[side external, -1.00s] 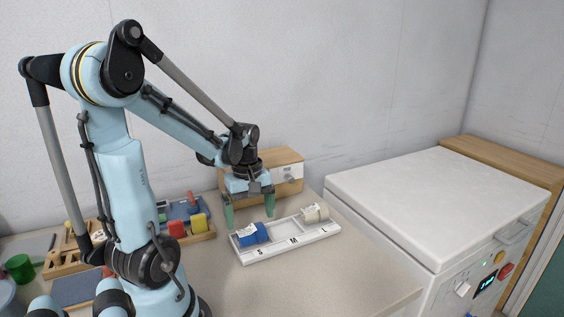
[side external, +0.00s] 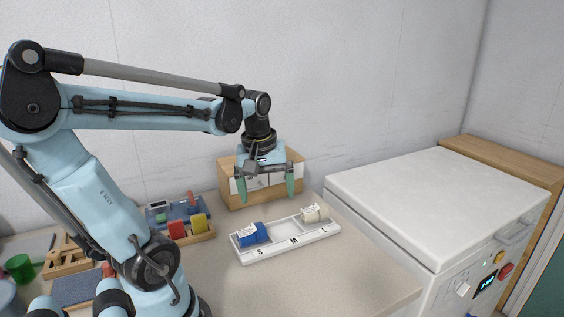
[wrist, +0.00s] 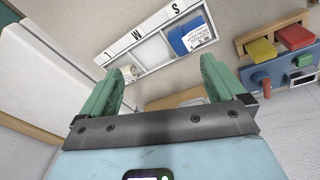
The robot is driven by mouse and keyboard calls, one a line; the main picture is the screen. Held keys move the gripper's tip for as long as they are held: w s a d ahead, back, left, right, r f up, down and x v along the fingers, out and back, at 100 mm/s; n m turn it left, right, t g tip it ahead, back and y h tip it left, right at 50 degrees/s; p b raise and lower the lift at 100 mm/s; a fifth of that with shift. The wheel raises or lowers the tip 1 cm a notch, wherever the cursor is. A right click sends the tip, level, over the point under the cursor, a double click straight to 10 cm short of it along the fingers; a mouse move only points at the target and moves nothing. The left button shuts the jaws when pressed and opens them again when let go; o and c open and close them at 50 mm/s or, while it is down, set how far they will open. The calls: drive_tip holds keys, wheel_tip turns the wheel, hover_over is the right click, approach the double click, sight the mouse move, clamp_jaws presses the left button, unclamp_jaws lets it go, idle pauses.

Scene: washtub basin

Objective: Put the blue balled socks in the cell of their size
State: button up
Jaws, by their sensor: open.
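The blue balled socks (side external: 253,234) lie in the S cell of the white tray (side external: 270,254), with a white label on top whose print is too small to read. In the wrist view the blue socks (wrist: 191,37) sit in the end cell beside the letter S. The tray's cells are marked S, M and L; the M cell is empty. My gripper (side external: 266,192) is open and empty, its green fingers above and behind the tray, clear of the socks. It also shows open in the wrist view (wrist: 160,76).
Cream balled socks (side external: 311,214) lie in the L cell. A wooden box (side external: 231,180) stands behind the tray. A board with red and yellow blocks (side external: 200,238) is to the left. A large white lidded unit (side external: 430,200) stands right. The counter in front is clear.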

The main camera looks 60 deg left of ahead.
drive_tip(key=w+d+m+t, duration=0.1)
drive_tip(key=d+m+t, duration=0.1)
drive_tip(key=d+m, duration=0.4)
drive_tip(key=w+d+f+m+t, duration=0.1)
drive_tip(key=w+d+m+t, duration=0.1)
drive_tip(key=d+m, duration=0.5)
drive_tip(key=shift+w+d+t+h, duration=0.2)
drive_tip(key=shift+d+t+h, duration=0.2)
drive_tip(key=shift+d+t, duration=0.35)
drive_tip(key=shift+o, duration=0.3)
drive_tip(key=shift+a, duration=0.15)
